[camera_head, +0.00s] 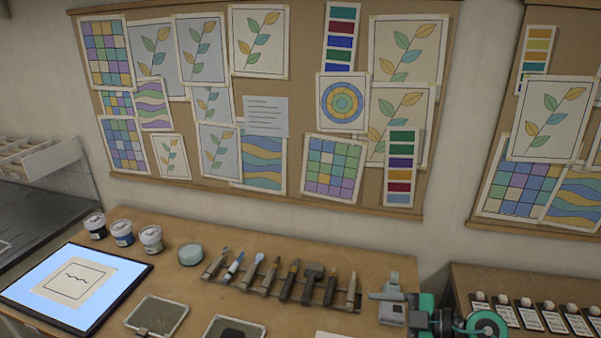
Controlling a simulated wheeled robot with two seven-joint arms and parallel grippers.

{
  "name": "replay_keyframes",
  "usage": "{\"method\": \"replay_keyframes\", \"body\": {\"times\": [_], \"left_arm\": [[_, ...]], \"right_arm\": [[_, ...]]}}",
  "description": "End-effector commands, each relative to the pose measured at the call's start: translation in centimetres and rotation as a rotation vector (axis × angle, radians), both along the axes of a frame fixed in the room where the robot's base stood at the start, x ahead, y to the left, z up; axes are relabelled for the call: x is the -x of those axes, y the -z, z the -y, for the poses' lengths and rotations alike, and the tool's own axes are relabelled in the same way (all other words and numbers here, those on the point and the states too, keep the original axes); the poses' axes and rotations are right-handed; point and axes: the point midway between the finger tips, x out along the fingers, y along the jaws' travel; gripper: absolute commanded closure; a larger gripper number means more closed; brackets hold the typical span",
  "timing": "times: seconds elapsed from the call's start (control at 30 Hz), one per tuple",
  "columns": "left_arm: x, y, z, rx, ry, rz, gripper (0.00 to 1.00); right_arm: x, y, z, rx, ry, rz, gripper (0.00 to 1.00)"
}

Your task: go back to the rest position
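My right arm comes in at the bottom right with dark and teal parts. Its grey gripper (389,298) is over the right end of the wooden worktable (225,292), beside the row of tools. The finger gap cannot be made out, and I see nothing clearly held. My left gripper is not in view.
A lit light pad (118,288) with a paper pattern (74,281) lies at left. Paint jars (123,233), a round pale container (190,254), a rack of brushes and tools (287,281) and trays (157,315) stand nearby. A second table (462,279) holds small jars on cards.

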Motion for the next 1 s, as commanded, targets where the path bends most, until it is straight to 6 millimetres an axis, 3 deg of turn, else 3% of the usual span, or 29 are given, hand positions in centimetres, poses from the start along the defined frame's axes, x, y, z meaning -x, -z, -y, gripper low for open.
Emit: {"method": "replay_keyframes", "body": {"times": [0.1,0.23,0.37,0.5,0.63,0.73,0.87,1.0], "left_arm": [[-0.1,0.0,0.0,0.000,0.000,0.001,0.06],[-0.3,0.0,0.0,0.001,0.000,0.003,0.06],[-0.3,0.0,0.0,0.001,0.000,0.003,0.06],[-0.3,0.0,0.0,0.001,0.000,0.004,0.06],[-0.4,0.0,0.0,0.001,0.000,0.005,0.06],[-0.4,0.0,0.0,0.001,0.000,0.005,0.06],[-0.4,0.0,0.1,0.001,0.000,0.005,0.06],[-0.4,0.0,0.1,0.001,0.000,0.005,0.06]], "right_arm": [[0.3,-3.2,-1.4,-0.207,0.077,0.134,0.24],[0.2,-6.3,-1.0,-0.394,0.226,0.248,0.24],[-0.1,-8.1,0.9,-0.534,0.432,0.314,0.24],[-0.3,-8.3,4.0,-0.621,0.690,0.319,0.24],[-0.1,-6.5,7.2,-0.633,0.942,0.260,0.24],[0.7,-4.0,9.3,-0.593,1.126,0.174,0.24],[2.6,0.3,11.4,-0.486,1.331,0.008,0.24],[6.0,5.6,12.3,-0.309,1.479,-0.221,0.24]]}}
